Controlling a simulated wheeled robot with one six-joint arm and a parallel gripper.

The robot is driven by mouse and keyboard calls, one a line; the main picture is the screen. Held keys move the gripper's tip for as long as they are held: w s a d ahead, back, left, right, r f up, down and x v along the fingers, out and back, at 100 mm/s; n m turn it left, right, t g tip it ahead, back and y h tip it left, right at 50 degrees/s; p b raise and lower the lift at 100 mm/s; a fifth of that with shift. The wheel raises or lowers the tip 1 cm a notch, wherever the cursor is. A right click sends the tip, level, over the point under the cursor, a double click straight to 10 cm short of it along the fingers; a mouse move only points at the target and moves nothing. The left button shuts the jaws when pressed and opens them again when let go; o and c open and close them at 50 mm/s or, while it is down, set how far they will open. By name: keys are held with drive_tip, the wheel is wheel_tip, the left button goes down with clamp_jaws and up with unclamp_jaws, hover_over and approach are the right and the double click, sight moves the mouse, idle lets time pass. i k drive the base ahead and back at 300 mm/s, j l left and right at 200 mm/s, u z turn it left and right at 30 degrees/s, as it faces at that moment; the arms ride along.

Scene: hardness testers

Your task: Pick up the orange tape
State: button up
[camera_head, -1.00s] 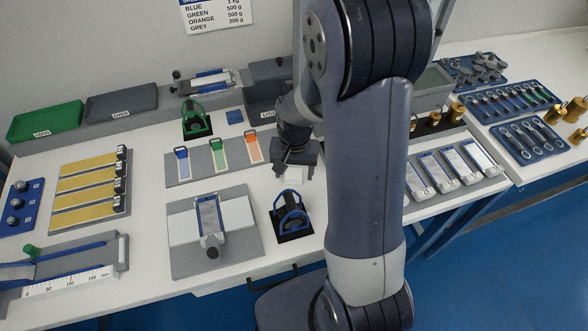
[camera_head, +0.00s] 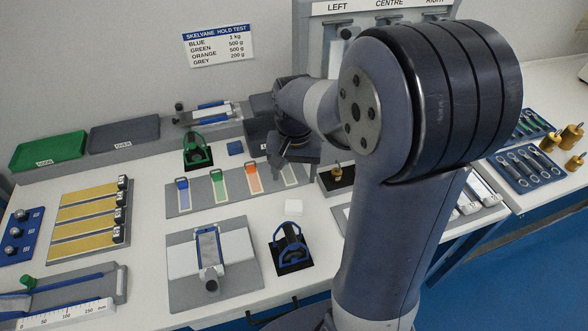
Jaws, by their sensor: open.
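The orange tape (camera_head: 252,179) lies in a grey holder plate (camera_head: 202,201) on the white bench, between a green tape (camera_head: 220,186) and a pale grey tape (camera_head: 286,170). Its upper end has a loop-like tab. My gripper (camera_head: 292,160) points down at the back of the bench, right of the orange tape and around the far end of the grey tape. It is open and appears empty. Its fingertips are small and dark, so their height above the plate is hard to tell. The orange tape shows clear of my gripper.
A blue tape (camera_head: 183,191) lies at the plate's left end. A green clamp (camera_head: 197,152) stands behind the plate. A blue and black clamp (camera_head: 291,248) and a grey fixture (camera_head: 213,272) stand in front. My arm hides the right bench partly.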

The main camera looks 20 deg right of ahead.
sight(251, 170)
drive_tip(key=j, duration=0.7)
drive_tip(key=k+j, duration=0.1)
drive_tip(key=j, duration=0.6)
drive_tip(key=i+z, duration=0.05)
